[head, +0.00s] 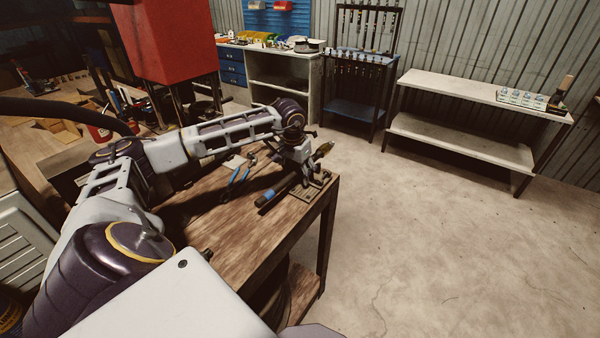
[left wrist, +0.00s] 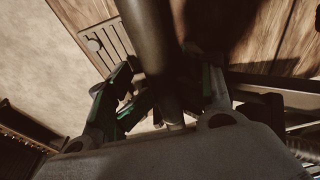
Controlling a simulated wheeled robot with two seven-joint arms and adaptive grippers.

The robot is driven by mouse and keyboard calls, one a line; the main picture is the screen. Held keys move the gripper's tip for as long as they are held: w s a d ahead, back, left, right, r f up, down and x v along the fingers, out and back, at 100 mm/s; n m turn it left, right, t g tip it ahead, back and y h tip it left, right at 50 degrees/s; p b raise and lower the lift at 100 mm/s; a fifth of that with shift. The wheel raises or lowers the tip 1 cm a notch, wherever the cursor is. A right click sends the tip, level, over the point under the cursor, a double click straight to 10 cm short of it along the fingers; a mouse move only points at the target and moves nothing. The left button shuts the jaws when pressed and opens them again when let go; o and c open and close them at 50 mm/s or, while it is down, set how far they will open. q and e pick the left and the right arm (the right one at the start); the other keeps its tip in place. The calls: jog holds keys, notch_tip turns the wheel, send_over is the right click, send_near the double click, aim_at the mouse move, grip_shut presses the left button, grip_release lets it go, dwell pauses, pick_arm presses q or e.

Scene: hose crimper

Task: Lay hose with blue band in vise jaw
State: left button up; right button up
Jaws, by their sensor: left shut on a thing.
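The hose is a dark tube with a blue band (head: 268,195) near its lower-left end. In the head view it slants over the right part of the wooden table, and a brownish end shows past my gripper at the upper right. My left gripper (head: 304,176) is shut on the hose near its middle, and its fingers partly hide it. In the left wrist view the dark hose (left wrist: 155,45) passes between the green-padded fingers (left wrist: 165,98). A metal vise base (head: 303,192) sits under the gripper at the table corner. I cannot tell whether the hose touches the jaw.
Blue-handled pliers (head: 236,178) and other tools lie on the wooden table (head: 215,222), left of the hose. The table's right edge is close to the vise. A white shelf bench (head: 470,92) stands at the back right. The floor (head: 420,220) between is clear.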

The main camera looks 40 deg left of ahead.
pick_arm(q)
jog(key=shift+s+a+r, duration=0.15)
jog(key=shift+a+r, duration=0.05)
jog(key=shift+r, duration=0.05)
notch_tip(320, 180, up, 11)
jog(key=s, duration=0.2)
jog(key=shift+d+r, duration=0.15)
jog(key=shift+d, duration=0.2)
jog(key=shift+r, duration=0.15)
dwell(0.5)
notch_tip(320, 180, up, 10)
jog(key=p, duration=1)
jog(key=shift+f, duration=0.2)
